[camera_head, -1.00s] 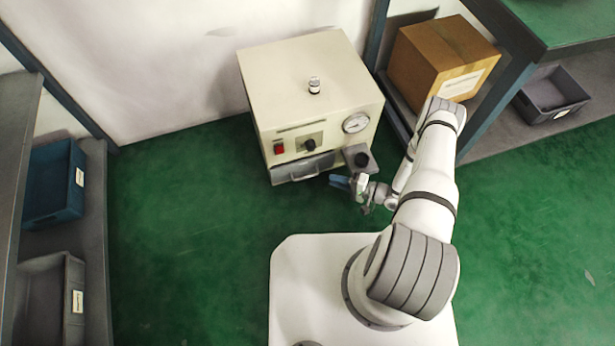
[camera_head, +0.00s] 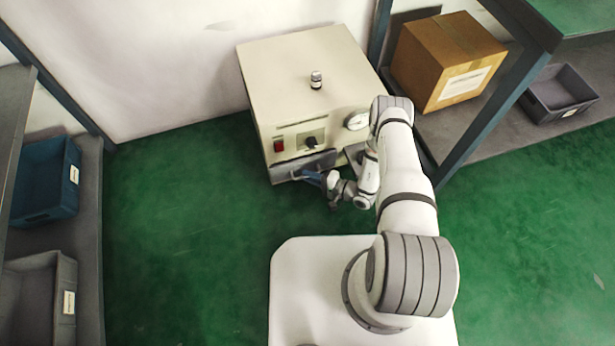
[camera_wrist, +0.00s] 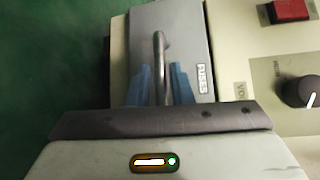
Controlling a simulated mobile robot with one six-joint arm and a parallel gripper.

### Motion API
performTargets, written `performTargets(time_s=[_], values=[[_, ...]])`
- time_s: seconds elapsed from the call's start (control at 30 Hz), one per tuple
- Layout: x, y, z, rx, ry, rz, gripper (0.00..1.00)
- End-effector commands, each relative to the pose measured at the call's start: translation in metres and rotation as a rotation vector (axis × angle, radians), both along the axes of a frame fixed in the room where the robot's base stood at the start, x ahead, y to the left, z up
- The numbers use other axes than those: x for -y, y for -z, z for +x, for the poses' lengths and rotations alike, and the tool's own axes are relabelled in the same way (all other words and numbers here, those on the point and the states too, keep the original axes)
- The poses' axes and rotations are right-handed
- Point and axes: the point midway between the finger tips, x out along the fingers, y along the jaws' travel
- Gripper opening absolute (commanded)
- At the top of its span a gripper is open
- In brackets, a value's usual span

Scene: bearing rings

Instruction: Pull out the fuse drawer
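The fuse drawer (camera_head: 290,168) is a grey panel low on the front of a cream instrument box (camera_head: 300,75). In the wrist view its front (camera_wrist: 185,35) carries a "FUSES" label and a metal bar handle (camera_wrist: 160,45). The drawer front appears in place in the box face. My gripper (camera_head: 314,178) is at the handle, and its blue fingers (camera_wrist: 161,85) lie on either side of the bar. The gap between fingers and bar is narrow, and I cannot tell whether they touch it. Part of the handle is hidden between the fingers.
Above the drawer are a red switch (camera_head: 279,146), a black knob (camera_head: 311,142) and a gauge (camera_head: 357,121). A shelf with a cardboard box (camera_head: 440,65) is at right; bins (camera_head: 45,185) are at left. Green floor is clear in front.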

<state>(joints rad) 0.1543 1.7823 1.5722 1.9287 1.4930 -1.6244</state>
Motion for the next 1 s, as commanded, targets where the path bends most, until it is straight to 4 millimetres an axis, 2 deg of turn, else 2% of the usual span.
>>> performTargets(time_s=[0.13,0.43,0.7,1.0], values=[[-0.0089,0.0017,0.0046,0.001,-0.001,0.0,0.2],[-0.0102,0.0013,0.0058,0.001,0.001,0.001,0.2],[-0.0098,0.0015,0.0057,0.0,0.002,0.0,0.0],[-0.0093,0.0016,0.0056,0.0,0.002,0.0,0.0]])
